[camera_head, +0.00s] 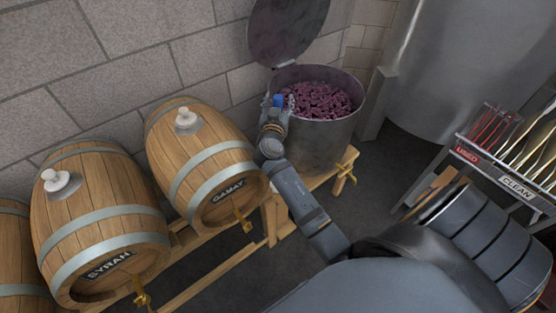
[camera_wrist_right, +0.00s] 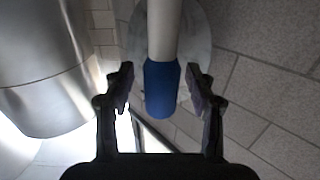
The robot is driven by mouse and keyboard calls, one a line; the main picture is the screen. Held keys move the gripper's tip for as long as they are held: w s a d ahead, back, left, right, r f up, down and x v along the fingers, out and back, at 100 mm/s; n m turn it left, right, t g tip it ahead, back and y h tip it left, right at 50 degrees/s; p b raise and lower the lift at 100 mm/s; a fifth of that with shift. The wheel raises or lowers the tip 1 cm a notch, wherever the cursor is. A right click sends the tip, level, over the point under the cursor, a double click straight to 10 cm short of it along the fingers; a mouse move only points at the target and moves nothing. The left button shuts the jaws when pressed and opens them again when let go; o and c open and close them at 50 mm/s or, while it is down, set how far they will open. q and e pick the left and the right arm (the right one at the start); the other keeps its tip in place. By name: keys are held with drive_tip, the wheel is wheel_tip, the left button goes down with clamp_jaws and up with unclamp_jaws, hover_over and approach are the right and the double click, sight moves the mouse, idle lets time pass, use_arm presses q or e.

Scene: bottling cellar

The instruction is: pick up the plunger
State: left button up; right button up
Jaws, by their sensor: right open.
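The plunger shows in the right wrist view as a pale shaft (camera_wrist_right: 164,28) with a blue end (camera_wrist_right: 161,88). The blue end lies between the two open fingers of my right gripper (camera_wrist_right: 160,86), with a gap on each side. In the head view a small blue part (camera_head: 278,100) shows at my right gripper (camera_head: 277,107), at the left rim of the open steel vat (camera_head: 318,138). The rest of the plunger cannot be made out there. My left gripper is out of view.
The vat holds dark purple grapes (camera_head: 318,99), and its round lid (camera_head: 288,28) stands raised behind. Barrels marked SYRAH (camera_head: 100,225) and GAMAY (camera_head: 205,160) rest on a wooden rack to the left. A cart (camera_head: 483,163) with USED and CLEAN labels stands right.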

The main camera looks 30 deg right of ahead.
drive_tip(key=shift+s+a+r, duration=0.6)
drive_tip(key=shift+c, duration=1)
drive_tip(key=shift+w+d+f, duration=0.1)
drive_tip(key=shift+f, duration=0.05)
drive_tip(key=c, duration=0.5)
drive_tip(key=shift+w+d+f, duration=0.1)
drive_tip(key=shift+f, duration=0.05)
drive_tip(key=shift+c, duration=1.1)
clamp_jaws()
drive_tip(key=shift+r, duration=0.45)
wheel_tip(320, 180, up, 8)
drive_tip(key=shift+r, duration=0.7)
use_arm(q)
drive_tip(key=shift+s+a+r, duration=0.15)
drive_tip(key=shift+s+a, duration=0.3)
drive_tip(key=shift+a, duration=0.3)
